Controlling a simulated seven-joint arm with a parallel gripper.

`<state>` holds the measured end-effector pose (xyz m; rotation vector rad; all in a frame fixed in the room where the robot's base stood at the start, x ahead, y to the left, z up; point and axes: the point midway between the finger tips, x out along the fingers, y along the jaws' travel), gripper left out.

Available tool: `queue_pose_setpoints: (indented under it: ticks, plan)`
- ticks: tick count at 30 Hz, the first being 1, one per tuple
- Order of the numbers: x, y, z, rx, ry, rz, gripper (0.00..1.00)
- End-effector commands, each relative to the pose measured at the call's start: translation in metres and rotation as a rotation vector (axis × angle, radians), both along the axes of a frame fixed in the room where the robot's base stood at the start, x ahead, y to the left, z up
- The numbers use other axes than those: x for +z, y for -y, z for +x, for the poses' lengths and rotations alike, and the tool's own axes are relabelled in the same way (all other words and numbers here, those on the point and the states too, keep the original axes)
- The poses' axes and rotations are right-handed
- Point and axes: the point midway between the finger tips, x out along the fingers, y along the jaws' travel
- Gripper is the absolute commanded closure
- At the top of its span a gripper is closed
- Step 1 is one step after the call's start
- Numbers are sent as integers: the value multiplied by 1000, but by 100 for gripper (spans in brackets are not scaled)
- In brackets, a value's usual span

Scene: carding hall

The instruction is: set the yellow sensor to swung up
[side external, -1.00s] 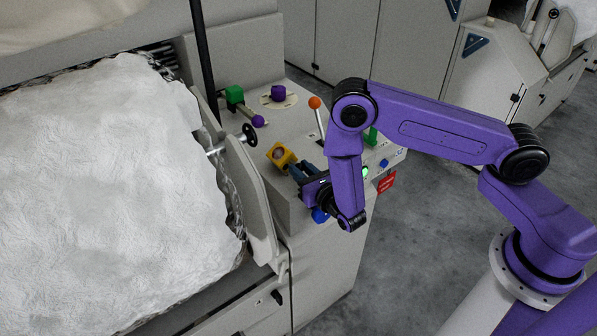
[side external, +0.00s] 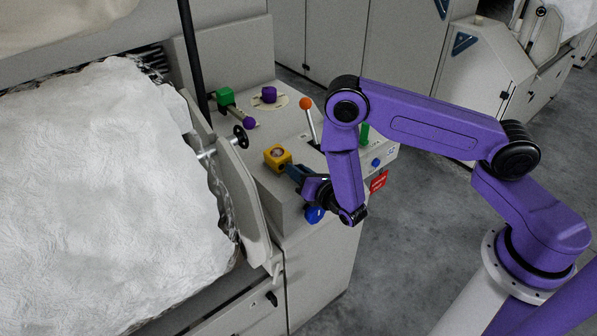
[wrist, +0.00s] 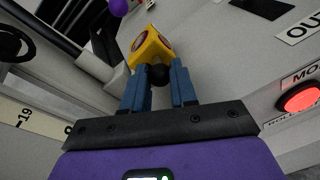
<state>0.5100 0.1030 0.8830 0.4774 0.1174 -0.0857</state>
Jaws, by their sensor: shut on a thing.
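The yellow sensor (side external: 278,157) is a small box with a round dark lens face, on the grey machine's control housing in the side view. It also shows in the wrist view (wrist: 150,45), just beyond my fingertips. A black ball knob (wrist: 160,75) sits at its near side. My gripper (side external: 292,171) reaches it from the lower right. In the wrist view its blue fingers (wrist: 158,82) are shut on the black knob, one on each side. The fingers and knob hide the sensor's mount.
An orange-topped lever (side external: 306,104) stands close to my forearm. A black handwheel (side external: 240,137) is left. The wrist view shows a lit red button (wrist: 300,97) at right.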

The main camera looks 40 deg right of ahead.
Motion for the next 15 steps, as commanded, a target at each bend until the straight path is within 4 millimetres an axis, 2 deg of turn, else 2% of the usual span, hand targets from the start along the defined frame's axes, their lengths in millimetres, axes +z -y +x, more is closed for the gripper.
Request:
queue_pose_setpoints:
  ticks: [7, 8, 9, 10, 15]
  plan:
    - [-1, 0, -1, 2, -4, -4, 100]
    - [-1, 0, -1, 2, -4, -4, 66]
    - [-1, 0, -1, 2, -4, -4, 53]
    - [-1, 0, -1, 2, -4, -4, 48]
    - [0, 0, -1, 1, -2, -3, 48]
